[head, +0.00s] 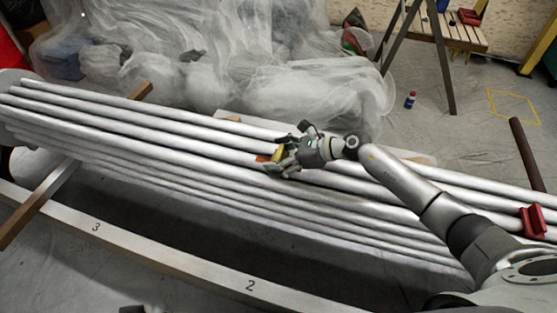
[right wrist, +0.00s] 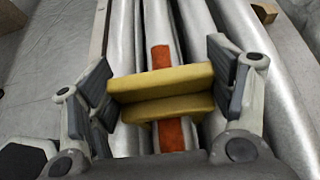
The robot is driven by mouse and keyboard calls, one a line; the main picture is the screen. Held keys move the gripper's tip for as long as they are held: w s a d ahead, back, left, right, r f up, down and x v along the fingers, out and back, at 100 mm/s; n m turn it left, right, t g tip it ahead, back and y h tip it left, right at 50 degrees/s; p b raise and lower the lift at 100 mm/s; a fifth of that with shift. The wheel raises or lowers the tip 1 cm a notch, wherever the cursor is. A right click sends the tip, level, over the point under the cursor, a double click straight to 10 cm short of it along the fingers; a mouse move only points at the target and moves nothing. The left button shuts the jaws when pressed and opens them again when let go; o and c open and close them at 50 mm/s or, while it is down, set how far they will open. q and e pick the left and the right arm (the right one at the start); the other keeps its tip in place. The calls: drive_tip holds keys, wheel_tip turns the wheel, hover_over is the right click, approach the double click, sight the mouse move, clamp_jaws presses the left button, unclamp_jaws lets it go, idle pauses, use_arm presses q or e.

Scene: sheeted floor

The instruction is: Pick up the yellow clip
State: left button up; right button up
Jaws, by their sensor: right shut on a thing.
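The yellow clip (right wrist: 162,82) lies crosswise between the two fingers of my right gripper (right wrist: 158,88) in the right wrist view, with a finger at each end. My right gripper is shut on it. In the head view the yellow clip (head: 279,153) shows small at the right gripper (head: 276,161), over the silver pipes, partly hidden by the fingers. An orange-red strip (right wrist: 160,57) runs along a pipe behind and below the clip. Whether the clip still touches the pipe is not clear. My left gripper is not in view.
Several long silver pipes (head: 150,135) lie side by side under my right arm. A red clamp (head: 533,221) sits on them at the right. Crumpled translucent sheeting (head: 250,70) lies behind. A white curved beam (head: 160,262) numbered 2 and 3 runs in front.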

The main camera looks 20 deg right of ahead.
drive_tip(key=shift+r, duration=0.1)
drive_tip(key=shift+r+p, duration=0.3)
drive_tip(key=shift+r, duration=0.3)
wheel_tip(320, 180, up, 2)
drive_tip(key=shift+d+r+p, duration=0.1)
drive_tip(key=shift+r+p, duration=0.1)
drive_tip(key=shift+p, duration=0.2)
drive_tip(key=shift+s+d+r+p, duration=0.15)
drive_tip(key=shift+s+d+r, duration=0.2)
drive_tip(key=shift+s+r, duration=0.15)
drive_tip(key=shift+s+d+r+p, duration=0.15)
drive_tip(key=shift+s+d+r, duration=0.2)
drive_tip(key=shift+r, duration=0.25)
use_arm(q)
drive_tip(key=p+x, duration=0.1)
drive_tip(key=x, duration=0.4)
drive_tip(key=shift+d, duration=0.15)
use_arm(e)
drive_tip(key=s+d+r, duration=0.6)
drive_tip(key=s+r, duration=0.1)
drive_tip(key=s, duration=0.2)
drive_tip(key=shift+s+d, duration=0.25)
drive_tip(key=shift+d, duration=0.1)
